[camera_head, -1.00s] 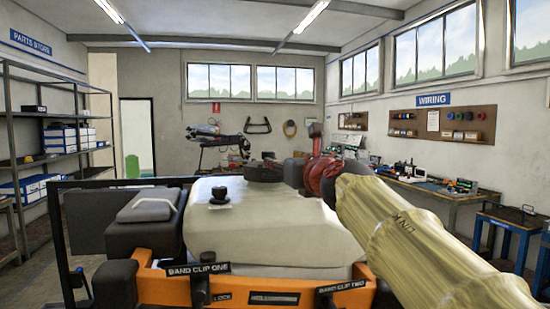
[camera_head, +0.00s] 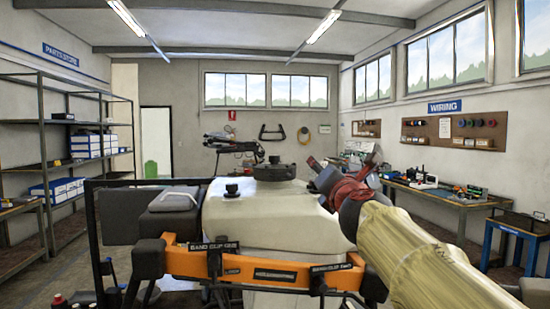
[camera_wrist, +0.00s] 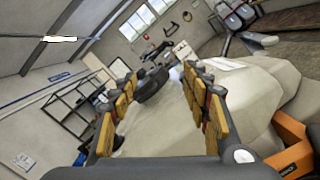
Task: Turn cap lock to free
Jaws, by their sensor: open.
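The white tank (camera_head: 285,215) stands in the middle of the head view, with a wide black cap (camera_head: 275,170) on top. A small black knob (camera_head: 232,189) stands on the tank left of the cap. My gripper (camera_head: 316,165) is right of the cap, seen small and partly hidden by its red wrist. In the wrist view the gripper (camera_wrist: 158,84) is open and empty, its yellow-padded fingers wide apart. The black cap (camera_wrist: 152,84) shows beyond and between them, apparently untouched. I cannot make out the lock's position on the cap.
An orange frame (camera_head: 190,261) with band clips runs along the tank's near side. A black box (camera_head: 176,198) is at its left. Shelves (camera_head: 45,150) stand on the left, a wiring bench (camera_head: 440,196) on the right. The air above the tank is clear.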

